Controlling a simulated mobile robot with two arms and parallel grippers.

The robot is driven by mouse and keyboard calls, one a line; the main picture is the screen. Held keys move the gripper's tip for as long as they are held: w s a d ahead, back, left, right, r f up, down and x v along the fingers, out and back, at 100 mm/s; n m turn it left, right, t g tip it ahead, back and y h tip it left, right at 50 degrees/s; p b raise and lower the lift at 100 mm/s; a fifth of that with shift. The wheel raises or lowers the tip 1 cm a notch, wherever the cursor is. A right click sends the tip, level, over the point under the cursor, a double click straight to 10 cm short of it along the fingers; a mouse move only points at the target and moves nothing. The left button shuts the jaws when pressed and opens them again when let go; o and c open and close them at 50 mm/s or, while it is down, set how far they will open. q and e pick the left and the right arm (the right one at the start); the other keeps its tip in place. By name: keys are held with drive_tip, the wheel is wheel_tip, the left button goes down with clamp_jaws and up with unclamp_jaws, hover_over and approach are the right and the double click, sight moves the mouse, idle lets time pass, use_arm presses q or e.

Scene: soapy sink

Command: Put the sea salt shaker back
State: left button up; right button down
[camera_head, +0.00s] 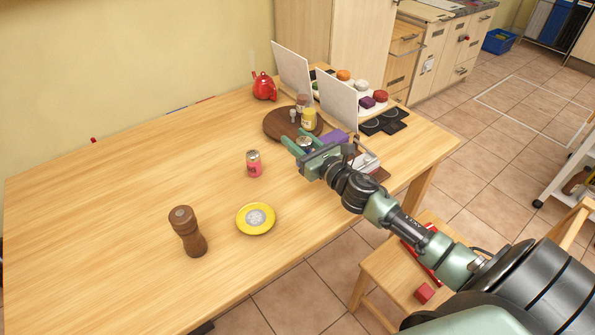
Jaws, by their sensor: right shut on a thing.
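My right gripper (297,141) is at the near edge of the round wooden board, with its green fingers on both sides of a small shaker with a grey lid (304,142). It is shut on this shaker. The shaker's label is hidden, so I cannot read whether it is sea salt. The round wooden board (274,124) carries a yellow jar (309,119), a brownish jar (302,103) and a small pale item (293,115). A pink shaker with a metal lid (254,164) stands alone on the table. My left gripper is out of view.
A brown pepper mill (188,232) and a yellow plate (256,219) are on the near table. A red teapot (264,87), two white panels (337,101) and a purple item (334,137) are around the board. The table's left side (90,220) is clear.

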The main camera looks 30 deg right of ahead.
wheel_tip(320, 180, down, 9)
drive_tip(key=shift+r+b, duration=0.1)
drive_tip(key=shift+b, duration=0.85)
drive_tip(key=shift+f, duration=0.25)
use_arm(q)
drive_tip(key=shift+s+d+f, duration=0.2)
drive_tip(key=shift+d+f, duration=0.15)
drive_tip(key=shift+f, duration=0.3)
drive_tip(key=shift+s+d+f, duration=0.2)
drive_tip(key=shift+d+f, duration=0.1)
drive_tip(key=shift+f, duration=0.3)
use_arm(e)
drive_tip(key=shift+f, duration=0.15)
drive_tip(key=c, duration=0.9)
unclamp_jaws()
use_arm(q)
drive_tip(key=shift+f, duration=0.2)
use_arm(e)
drive_tip(key=shift+s, duration=0.1)
